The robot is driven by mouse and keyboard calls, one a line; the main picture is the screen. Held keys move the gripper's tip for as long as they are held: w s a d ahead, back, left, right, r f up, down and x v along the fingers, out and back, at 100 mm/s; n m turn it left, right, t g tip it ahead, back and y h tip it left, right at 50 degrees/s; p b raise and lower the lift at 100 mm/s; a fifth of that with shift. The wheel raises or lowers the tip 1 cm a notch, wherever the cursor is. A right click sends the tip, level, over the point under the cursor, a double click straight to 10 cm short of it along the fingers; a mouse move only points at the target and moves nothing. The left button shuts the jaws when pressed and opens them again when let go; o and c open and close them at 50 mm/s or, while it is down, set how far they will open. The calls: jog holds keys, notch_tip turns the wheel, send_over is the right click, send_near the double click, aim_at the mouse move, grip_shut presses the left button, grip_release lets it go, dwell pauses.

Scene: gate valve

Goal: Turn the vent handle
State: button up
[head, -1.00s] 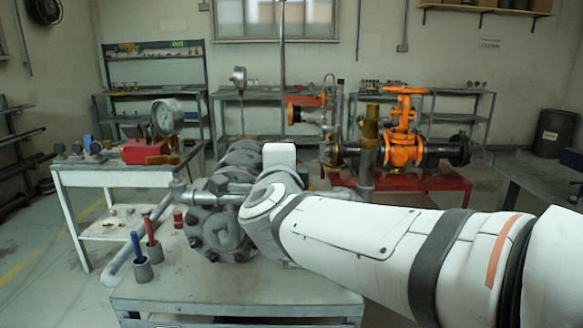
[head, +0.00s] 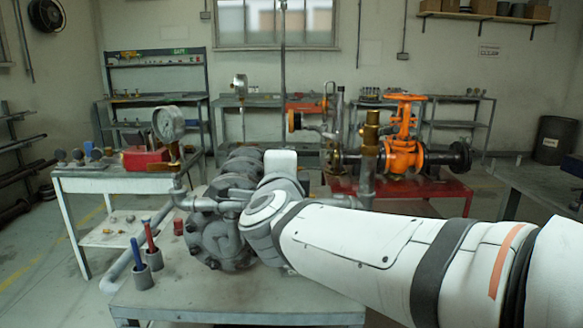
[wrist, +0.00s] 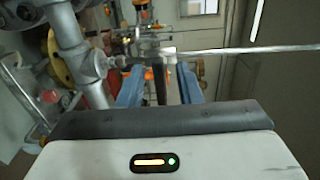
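My gripper (wrist: 160,88) shows in the wrist view as two blue fingers standing apart, so it is open. A dark upright bar (wrist: 160,84) lies between the fingers in the picture. I cannot tell whether it is the vent handle or whether it touches them. Just beyond the fingertips, a small fitting (wrist: 120,61) joins a grey pipe tee (wrist: 86,62) on the left. A long thin pale rod (wrist: 250,49) runs right from there. In the head view my white arm hides the gripper and whatever it faces, beside the grey flanged valve body (head: 218,238).
A pressure gauge (head: 168,124) stands on piping at the left. Two small cups with red and blue tools (head: 152,260) stand on the near bench (head: 230,302). An orange gate valve (head: 402,155) stands on a red bench behind. Floor at the left is partly clear.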

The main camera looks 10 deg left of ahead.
jog(key=v, duration=0.7)
jog(key=shift+s+p, duration=0.4)
jog(key=shift+d, duration=0.1)
jog(key=w+d+f+n+g+y+p, duration=0.1)
jog(key=d+f+n+g+p, duration=0.5)
jog(key=d+n+p, duration=0.5)
jog(key=s+d+f+n+g+h+p, duration=0.1)
jog(key=s+d+f+g, duration=0.1)
jog(key=d, duration=0.4)
jog(key=s+d+f+n+g+h+p, duration=0.1)
jog(key=s+d+f+n+g+h, duration=0.1)
jog(key=s+d+g, duration=0.2)
jog(key=s+d+f+n+g+h+p, duration=0.1)
jog(key=s+d+f+g+h, duration=0.1)
jog(key=s+d, duration=0.4)
jog(key=shift+d+f+g, duration=0.3)
jog(key=shift+d+g, duration=0.1)
jog(key=shift+d, duration=0.5)
